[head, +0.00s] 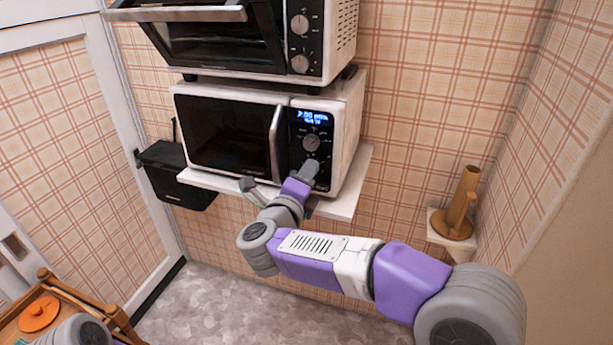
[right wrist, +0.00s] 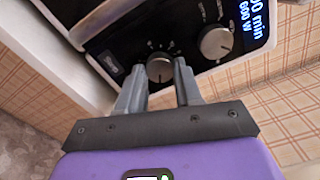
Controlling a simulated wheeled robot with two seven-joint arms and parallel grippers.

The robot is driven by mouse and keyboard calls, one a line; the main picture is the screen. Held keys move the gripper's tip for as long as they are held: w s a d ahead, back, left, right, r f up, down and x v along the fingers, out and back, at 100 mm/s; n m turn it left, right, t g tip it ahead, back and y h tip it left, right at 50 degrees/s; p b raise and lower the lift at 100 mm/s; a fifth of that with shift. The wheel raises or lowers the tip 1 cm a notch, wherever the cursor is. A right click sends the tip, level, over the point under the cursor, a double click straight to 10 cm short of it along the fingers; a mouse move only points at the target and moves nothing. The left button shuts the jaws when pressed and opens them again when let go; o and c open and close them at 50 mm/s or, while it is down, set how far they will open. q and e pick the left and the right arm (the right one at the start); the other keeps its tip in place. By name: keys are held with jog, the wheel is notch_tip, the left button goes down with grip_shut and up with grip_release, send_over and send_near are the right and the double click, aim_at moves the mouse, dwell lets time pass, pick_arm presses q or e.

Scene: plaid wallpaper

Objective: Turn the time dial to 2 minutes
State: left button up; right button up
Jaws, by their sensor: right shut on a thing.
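The white microwave (head: 230,92) stands on a shelf, with a black control panel on its right. Its lit display (head: 313,117) appears to read 2:00 mins in the head view. The right wrist view shows only the end of that line and 600 W on the display (right wrist: 252,15). An upper dial (head: 311,142) sits below the display. A lower dial (right wrist: 160,69) is between the fingers of my right gripper (right wrist: 161,68), which is shut on it. In the head view my right gripper (head: 311,167) covers that dial. My left gripper is out of view.
A second oven (head: 215,40) stands on top of the microwave. The white shelf (head: 340,203) juts out under it. A black box (head: 172,175) hangs at left, and a brown holder (head: 459,210) stands on a small shelf at right. A wooden tray (head: 75,295) is at lower left.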

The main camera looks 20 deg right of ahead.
dwell(0.4)
jog(key=o, duration=1)
jog(key=shift+o, duration=0.2)
jog(key=p+v, duration=0.1)
jog(key=v, duration=0.6)
jog(key=shift+s+a, duration=0.2)
jog(key=shift+s, duration=0.05)
